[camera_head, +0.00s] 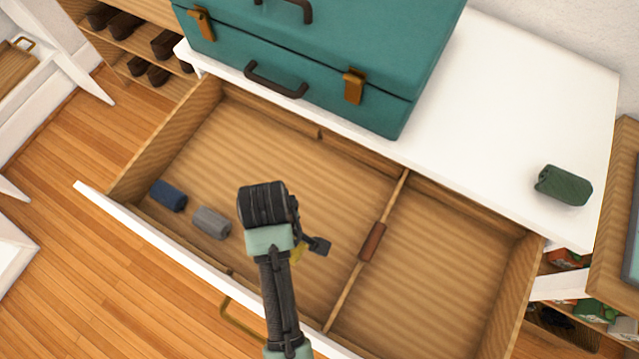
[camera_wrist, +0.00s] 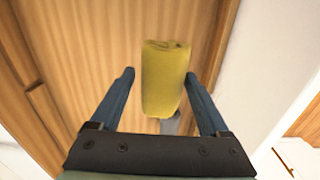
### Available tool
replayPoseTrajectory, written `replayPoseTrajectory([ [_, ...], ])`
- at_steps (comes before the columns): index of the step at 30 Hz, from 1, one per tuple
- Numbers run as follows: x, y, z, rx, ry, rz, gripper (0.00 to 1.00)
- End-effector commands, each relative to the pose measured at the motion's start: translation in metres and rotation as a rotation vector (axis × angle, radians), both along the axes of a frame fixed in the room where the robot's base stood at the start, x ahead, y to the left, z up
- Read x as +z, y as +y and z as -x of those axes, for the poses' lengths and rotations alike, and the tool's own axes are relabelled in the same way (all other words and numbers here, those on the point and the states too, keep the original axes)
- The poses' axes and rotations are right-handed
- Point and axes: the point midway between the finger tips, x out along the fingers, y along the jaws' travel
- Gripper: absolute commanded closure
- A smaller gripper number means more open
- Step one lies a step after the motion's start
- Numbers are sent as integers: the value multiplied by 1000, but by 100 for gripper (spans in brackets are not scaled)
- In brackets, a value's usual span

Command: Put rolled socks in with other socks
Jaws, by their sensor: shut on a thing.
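My gripper (camera_wrist: 160,76) is shut on a yellow rolled pair of socks (camera_wrist: 164,80), held upright between the two blue fingers in the wrist view. In the head view my arm hangs over the left compartment of the open drawer (camera_head: 125,213) and hides most of the yellow socks (camera_head: 298,251). A navy rolled pair (camera_head: 168,195) and a grey rolled pair (camera_head: 211,222) lie in that compartment, near its front left. The grey pair (camera_wrist: 172,125) shows partly behind the yellow one in the wrist view. A green rolled pair (camera_head: 563,187) lies on the white dresser top.
A wooden divider (camera_head: 345,297) with a brown piece (camera_head: 372,243) splits the drawer. The right compartment (camera_head: 440,260) is empty. A teal suitcase (camera_head: 310,75) stands on the white dresser top (camera_head: 510,90) behind the drawer. A shoe rack (camera_head: 130,45) stands at the back left.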

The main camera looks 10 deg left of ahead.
Motion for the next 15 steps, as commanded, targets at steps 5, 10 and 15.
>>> replayPoseTrajectory([
  [5,-6,3,4,48,0,-1,75],
  [10,-30,2,5,45,5,1,75],
  [15,-59,2,4,43,4,1,75],
])
